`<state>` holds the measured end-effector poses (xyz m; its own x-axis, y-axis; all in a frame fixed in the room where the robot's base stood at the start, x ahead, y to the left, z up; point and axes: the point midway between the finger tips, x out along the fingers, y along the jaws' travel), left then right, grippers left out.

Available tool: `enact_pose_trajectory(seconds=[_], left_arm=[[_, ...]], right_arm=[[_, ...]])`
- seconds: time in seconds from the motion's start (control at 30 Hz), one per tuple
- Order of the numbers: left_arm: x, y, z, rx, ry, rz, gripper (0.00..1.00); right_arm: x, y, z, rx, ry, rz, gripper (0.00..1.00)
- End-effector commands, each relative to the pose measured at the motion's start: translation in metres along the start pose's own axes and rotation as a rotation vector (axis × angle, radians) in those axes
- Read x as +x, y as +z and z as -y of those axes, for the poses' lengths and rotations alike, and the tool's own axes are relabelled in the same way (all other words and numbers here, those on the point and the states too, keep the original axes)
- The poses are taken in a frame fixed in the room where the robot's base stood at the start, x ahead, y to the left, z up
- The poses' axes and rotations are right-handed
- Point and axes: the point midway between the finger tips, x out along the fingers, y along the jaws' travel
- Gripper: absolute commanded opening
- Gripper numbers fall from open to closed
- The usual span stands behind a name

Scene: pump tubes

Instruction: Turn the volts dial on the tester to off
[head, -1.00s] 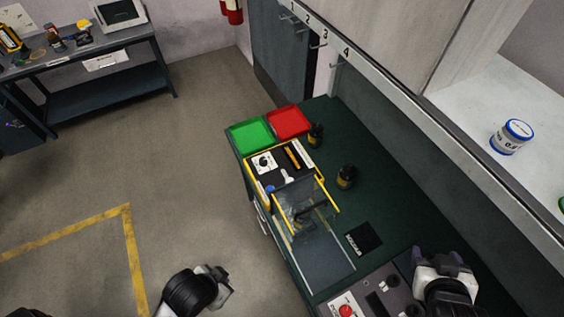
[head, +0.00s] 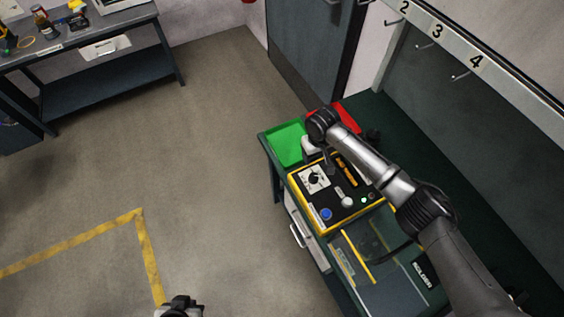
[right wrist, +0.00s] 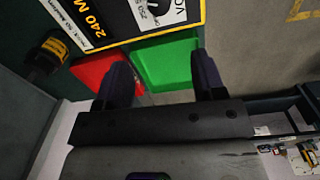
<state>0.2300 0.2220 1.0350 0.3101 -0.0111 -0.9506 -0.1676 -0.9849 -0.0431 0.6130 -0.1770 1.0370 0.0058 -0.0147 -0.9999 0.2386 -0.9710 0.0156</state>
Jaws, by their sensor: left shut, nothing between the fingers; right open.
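The tester (head: 338,225) is a black panel in a yellow frame on the green bench. Its volts dial (head: 314,178) is a black knob on a white label at the panel's left side. In the right wrist view the tester (right wrist: 112,25) fills the top edge, and only part of the dial's label (right wrist: 178,13) shows. My right gripper (right wrist: 162,80) is open and empty, with the trays showing behind its fingers. In the head view it (head: 313,149) is above the far end of the tester, apart from the dial. My left gripper (head: 181,306) is shut and empty at the bottom edge, away from the bench.
A green tray (head: 284,143) and a red tray (head: 349,117) stand beyond the tester. A blue button (head: 326,214) and a white-tipped lever (head: 346,200) are on the panel. A clear cover (head: 372,240) lies at the near side. Hooks line the wall at right.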

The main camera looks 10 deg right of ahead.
Motion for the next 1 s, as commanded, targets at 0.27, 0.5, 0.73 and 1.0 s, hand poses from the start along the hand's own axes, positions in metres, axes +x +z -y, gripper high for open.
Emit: enact_pose_trajectory(seconds=[0.27, 0.5, 0.73, 1.0], left_arm=[[0.001, 0.001, -0.006, -0.010, 0.014, 0.002, 0.00], [0.003, 0.001, -0.005, -0.011, 0.012, -0.001, 0.00], [0.009, 0.003, -0.003, -0.005, 0.007, 0.000, 0.00], [0.017, 0.006, -0.001, 0.002, 0.001, 0.001, 0.00]], right_arm=[[0.007, 0.001, 0.005, 0.103, -0.018, 0.004, 0.63], [0.046, 0.001, 0.005, 0.105, -0.017, 0.004, 0.63], [0.088, 0.000, 0.006, 0.103, -0.016, 0.002, 0.63], [0.123, 0.000, 0.007, 0.102, -0.017, 0.001, 0.63]])
